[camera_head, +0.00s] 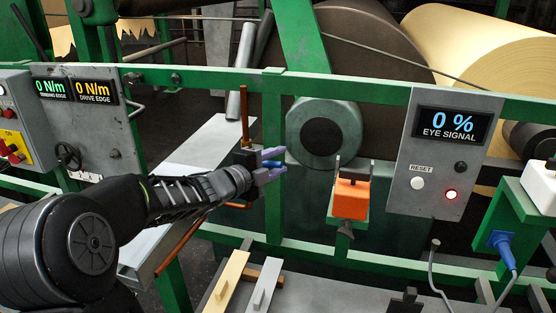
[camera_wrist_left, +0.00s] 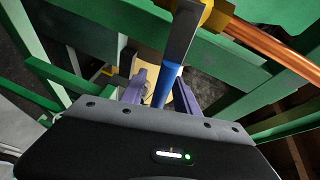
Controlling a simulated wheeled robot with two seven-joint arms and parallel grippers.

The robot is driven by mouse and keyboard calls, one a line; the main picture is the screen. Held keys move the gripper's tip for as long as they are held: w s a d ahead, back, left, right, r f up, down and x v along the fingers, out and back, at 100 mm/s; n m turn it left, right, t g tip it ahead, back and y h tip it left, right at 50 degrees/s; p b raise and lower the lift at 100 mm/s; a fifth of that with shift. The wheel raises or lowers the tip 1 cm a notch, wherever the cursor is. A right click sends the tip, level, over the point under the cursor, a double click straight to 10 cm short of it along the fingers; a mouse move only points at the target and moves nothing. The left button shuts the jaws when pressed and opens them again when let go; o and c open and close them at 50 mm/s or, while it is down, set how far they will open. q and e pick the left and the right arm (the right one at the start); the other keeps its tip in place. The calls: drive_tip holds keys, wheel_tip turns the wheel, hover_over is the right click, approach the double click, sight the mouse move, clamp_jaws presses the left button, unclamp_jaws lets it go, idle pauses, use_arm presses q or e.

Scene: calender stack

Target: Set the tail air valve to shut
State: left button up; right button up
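The valve shows in the left wrist view as a brass body (camera_wrist_left: 217,14) on a copper pipe (camera_wrist_left: 270,48). Its flat grey lever (camera_wrist_left: 182,38) ends in a blue grip (camera_wrist_left: 167,86) and lies crosswise to the pipe in that picture. My left gripper (camera_head: 276,164) has its purple fingers apart on either side of the blue grip. In the left wrist view a gap shows between the grip and the right finger (camera_wrist_left: 190,101). In the head view the arm hides most of the valve, and the blue grip (camera_head: 271,164) shows between the fingers. I cannot make out my right gripper.
A green rail (camera_head: 350,90) crosses behind the gripper. An orange unit (camera_head: 351,199) and a grey EYE SIGNAL panel (camera_head: 440,150) stand to the right. Vertical copper pipe (camera_head: 244,110) rises beside the gripper. A yellow bar (camera_head: 226,281) and a pale bar (camera_head: 262,287) lie below.

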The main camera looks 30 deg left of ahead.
use_arm(q)
drive_tip(key=shift+w, duration=0.25)
clamp_jaws()
idle(1.3)
drive_tip(key=shift+f+m+g+y+b, duration=0.3)
drive_tip(key=shift+f+m+b, duration=0.2)
drive_tip(key=shift+f+b, duration=0.3)
drive_tip(key=shift+r, duration=0.1)
unclamp_jaws()
